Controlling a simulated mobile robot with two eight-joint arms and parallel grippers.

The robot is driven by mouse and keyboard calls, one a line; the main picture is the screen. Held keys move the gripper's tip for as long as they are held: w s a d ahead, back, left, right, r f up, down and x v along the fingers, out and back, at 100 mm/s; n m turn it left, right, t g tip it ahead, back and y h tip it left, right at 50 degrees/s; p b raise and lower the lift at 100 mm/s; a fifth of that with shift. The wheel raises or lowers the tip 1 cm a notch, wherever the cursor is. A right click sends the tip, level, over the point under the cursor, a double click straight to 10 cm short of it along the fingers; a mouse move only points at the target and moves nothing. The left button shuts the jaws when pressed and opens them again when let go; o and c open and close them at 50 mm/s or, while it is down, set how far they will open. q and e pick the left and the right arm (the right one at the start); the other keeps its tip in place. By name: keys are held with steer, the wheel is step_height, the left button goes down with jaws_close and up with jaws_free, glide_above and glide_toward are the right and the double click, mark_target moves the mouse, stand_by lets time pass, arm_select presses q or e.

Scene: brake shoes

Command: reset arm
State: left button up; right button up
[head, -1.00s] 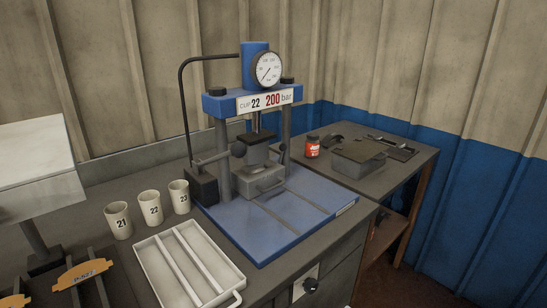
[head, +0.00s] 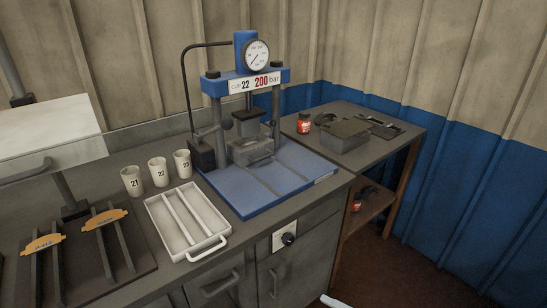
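Neither of my grippers can be made out in the head view. A small white piece (head: 334,301) shows at the bottom edge, right of centre; it may be part of my arm, but no fingertips show. The blue press (head: 262,190) stands on the workbench with a round gauge (head: 256,56) and a sign reading "CUP 22 200 bar" (head: 254,83). Three white cups (head: 157,171) marked 21, 22 and 23 stand in a row left of the press. A white two-rail tray (head: 190,252) lies in front of them and looks empty.
A dark rack (head: 133,264) with orange-labelled pieces (head: 104,219) lies at the left, below a grey box on a stand (head: 50,140). A side table (head: 401,142) holds a red jar (head: 304,123) and a grey box (head: 343,142). Open floor (head: 400,270) shows at the lower right.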

steer(key=s+a+r+n+g+h+p, duration=0.2)
steer(key=s+r+n+g+h+p, duration=0.25)
steer(key=s+r+p, duration=0.45)
arm_select(q)
step_height(320, 180, up, 17)
steer(key=w+p, duration=0.1)
steer(key=p, duration=0.4)
steer(key=shift+w+d+t, duration=0.15)
steer(key=shift+w+t, duration=0.25)
arm_select(e)
steer(key=s+d+r+n+h, duration=0.1)
steer(key=s+d+r+h, duration=0.3)
steer(key=s+r+h, duration=0.1)
steer(key=shift+s+d+n, duration=0.3)
steer(key=shift+d+n, duration=0.05)
arm_select(q)
steer(key=shift+s, duration=0.1)
